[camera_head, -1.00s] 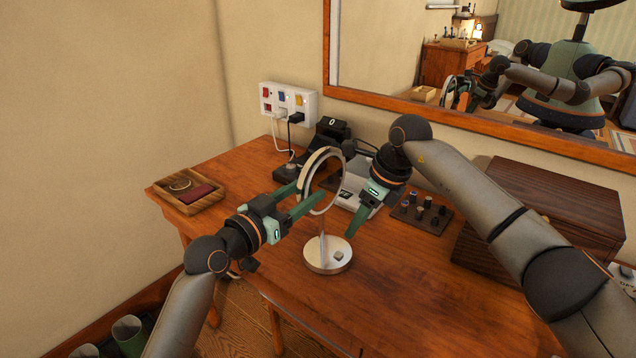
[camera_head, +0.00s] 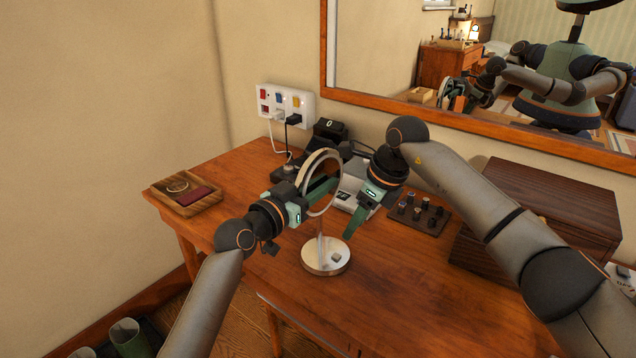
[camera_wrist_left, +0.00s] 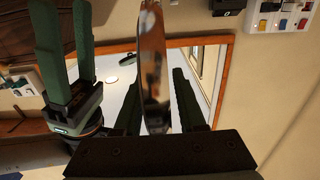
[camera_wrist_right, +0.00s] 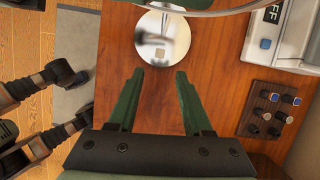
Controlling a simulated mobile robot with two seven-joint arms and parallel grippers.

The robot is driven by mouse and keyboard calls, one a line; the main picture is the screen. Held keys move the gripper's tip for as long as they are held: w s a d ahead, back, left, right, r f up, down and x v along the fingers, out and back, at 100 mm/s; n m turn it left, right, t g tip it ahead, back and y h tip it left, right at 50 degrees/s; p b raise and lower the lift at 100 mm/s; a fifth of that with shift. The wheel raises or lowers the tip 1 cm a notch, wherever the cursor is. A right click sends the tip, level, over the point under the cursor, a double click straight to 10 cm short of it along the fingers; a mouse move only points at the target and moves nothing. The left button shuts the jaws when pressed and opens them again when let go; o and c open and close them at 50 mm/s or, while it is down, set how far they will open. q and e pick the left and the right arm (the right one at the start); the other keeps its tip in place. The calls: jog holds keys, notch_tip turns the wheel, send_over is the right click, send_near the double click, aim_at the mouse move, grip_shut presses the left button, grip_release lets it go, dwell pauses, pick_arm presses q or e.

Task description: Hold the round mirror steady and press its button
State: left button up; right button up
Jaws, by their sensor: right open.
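The round mirror (camera_head: 337,187) stands upright on a thin stem above a round silver base (camera_head: 315,263) on the wooden table. A small pale button (camera_head: 337,257) sits on the base; it also shows in the right wrist view (camera_wrist_right: 154,53). My left gripper (camera_head: 318,186) is at the mirror's ring. In the left wrist view the mirror (camera_wrist_left: 153,60), seen edge-on, stands between the open fingers (camera_wrist_left: 160,100), with a gap on the right side. My right gripper (camera_head: 360,218) is open and empty, pointing down behind and right of the stem; its fingers (camera_wrist_right: 158,90) point toward the base.
A wooden tray (camera_head: 182,208) lies at the table's left. A power strip (camera_head: 284,103) is on the wall. A grey device (camera_head: 346,200), a knob panel (camera_head: 418,216) and a dark wooden box (camera_head: 545,210) stand behind and right. The table front is clear.

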pick_arm(q)
grip_shut()
dwell(1.0)
pick_arm(e)
grip_shut()
dwell(0.9)
dwell(0.7)
